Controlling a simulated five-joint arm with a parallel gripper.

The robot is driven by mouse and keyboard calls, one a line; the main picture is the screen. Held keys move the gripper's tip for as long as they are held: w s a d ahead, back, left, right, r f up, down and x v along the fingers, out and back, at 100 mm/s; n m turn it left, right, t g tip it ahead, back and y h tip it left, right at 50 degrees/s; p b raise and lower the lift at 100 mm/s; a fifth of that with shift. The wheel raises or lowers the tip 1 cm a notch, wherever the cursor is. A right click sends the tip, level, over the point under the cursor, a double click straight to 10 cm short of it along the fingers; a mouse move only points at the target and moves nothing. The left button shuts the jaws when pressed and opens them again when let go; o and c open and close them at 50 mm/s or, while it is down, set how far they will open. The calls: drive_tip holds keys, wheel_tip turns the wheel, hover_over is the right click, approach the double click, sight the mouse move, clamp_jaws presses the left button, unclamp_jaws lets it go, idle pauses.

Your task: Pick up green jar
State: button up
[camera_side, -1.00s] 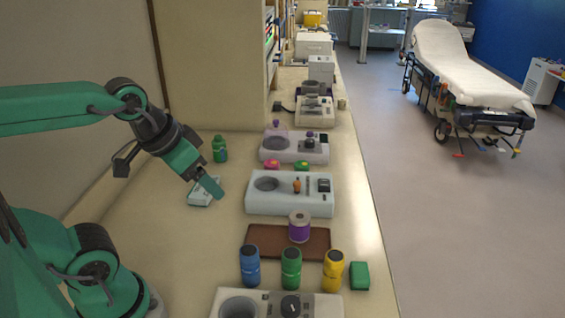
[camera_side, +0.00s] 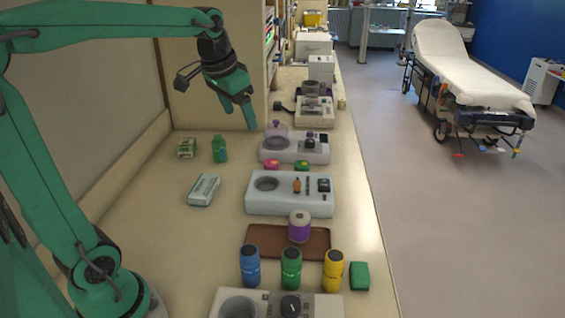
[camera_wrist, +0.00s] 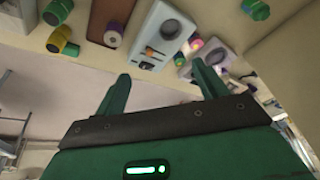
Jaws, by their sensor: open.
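Two green jar-like things stand on the bench in the side view. A green jar with a dark lid (camera_side: 291,268) is in the front row between a blue jar (camera_side: 250,266) and a yellow jar (camera_side: 333,270). A green bottle-shaped jar (camera_side: 219,149) stands upright farther back at left; I cannot tell which one the task names. In the wrist view the dark-lidded jar (camera_wrist: 57,13) is at upper left and the bottle-shaped one (camera_wrist: 256,9) at upper right. My gripper (camera_side: 248,116) is open and empty, above the bench at the back; its fingers show in the wrist view (camera_wrist: 162,70).
A brown tray (camera_side: 262,240) carries a purple-and-white spool (camera_side: 299,227). Pale devices (camera_side: 290,206) line the bench's right side. A small white-green box (camera_side: 203,190) and a green carton (camera_side: 187,148) lie at left. The left front bench is clear. A green block (camera_side: 360,276) sits at right front.

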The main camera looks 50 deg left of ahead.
drive_tip(key=w+a+f+g, duration=0.1)
drive_tip(key=w+a+f, duration=0.1)
drive_tip(key=w+a, duration=0.6)
drive_tip(key=g, duration=0.3)
hover_over(219, 146)
drive_tip(key=w+a, duration=0.2)
drive_tip(key=shift+h, duration=0.4)
drive_tip(key=f, duration=1.8)
drive_tip(key=shift+s+d, duration=0.15)
drive_tip(key=shift+s, duration=0.1)
drive_tip(key=shift+s+a+f, duration=0.1)
drive_tip(key=shift+a+f, duration=0.1)
drive_tip(key=shift+f, duration=0.05)
drive_tip(key=shift+s+f, duration=0.1)
drive_tip(key=shift+f, duration=3.8)
drive_tip(key=shift+a, duration=0.1)
drive_tip(key=c, duration=1.1)
drive_tip(key=shift+c, duration=0.2)
